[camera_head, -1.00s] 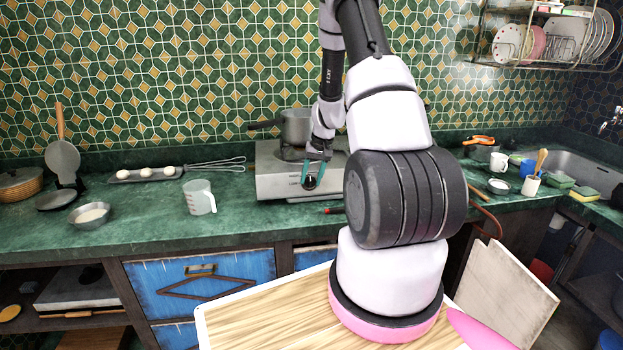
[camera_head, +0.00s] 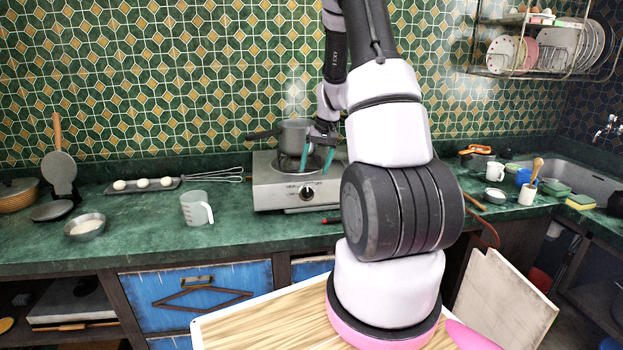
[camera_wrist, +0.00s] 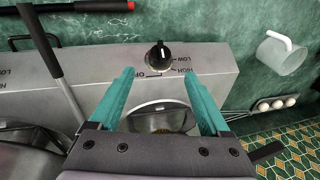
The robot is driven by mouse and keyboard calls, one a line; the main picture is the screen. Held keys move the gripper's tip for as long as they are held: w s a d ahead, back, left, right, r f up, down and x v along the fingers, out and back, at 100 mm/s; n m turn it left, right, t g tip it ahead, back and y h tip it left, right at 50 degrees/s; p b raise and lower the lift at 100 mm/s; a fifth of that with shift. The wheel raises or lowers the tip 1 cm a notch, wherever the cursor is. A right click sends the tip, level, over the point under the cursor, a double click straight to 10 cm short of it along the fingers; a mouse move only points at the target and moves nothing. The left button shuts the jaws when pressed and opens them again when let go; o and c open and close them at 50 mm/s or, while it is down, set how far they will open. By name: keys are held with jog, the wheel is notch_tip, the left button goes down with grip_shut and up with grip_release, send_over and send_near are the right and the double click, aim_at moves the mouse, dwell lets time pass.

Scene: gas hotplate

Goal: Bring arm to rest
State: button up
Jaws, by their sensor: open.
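My gripper (camera_head: 317,158) is open and empty, its two teal fingers apart above the front of the gas hotplate (camera_head: 268,194). In the wrist view my gripper (camera_wrist: 160,92) spans the hotplate's front part, with the black control knob (camera_wrist: 158,55) beyond the fingertips and not between them. The knob (camera_head: 307,192) also shows in the head view on the hotplate's front face, below the fingers. The fingers appear clear of it. A grey pot (camera_head: 296,133) stands at the back of the hotplate, behind the gripper. My arm hides the hotplate's right part.
A measuring cup (camera_head: 195,208), a whisk (camera_head: 218,175), a tray of eggs (camera_head: 143,185) and a metal bowl (camera_head: 86,227) lie left of the hotplate. Mugs and a sink (camera_head: 590,180) are at the right. A dish rack (camera_head: 545,45) hangs at upper right.

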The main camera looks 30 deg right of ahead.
jog(key=shift+v, duration=0.85)
jog(key=s+a+r+t, duration=0.1)
jog(key=s+a+r, duration=0.35)
jog(key=r, duration=0.45)
jog(key=s+a+r+t, duration=0.1)
jog(key=s+a+r, duration=0.4)
jog(key=r, duration=0.5)
jog(key=s+a+r+t, duration=0.1)
jog(key=s+a+r, duration=0.3)
jog(key=s, duration=0.4)
jog(key=s+a+r+t, duration=0.2)
jog(key=s+a+r, duration=0.2)
jog(key=s, duration=0.4)
jog(key=shift+s+a+r, duration=0.15)
jog(key=shift+a+r, duration=0.05)
jog(key=shift+a, duration=0.15)
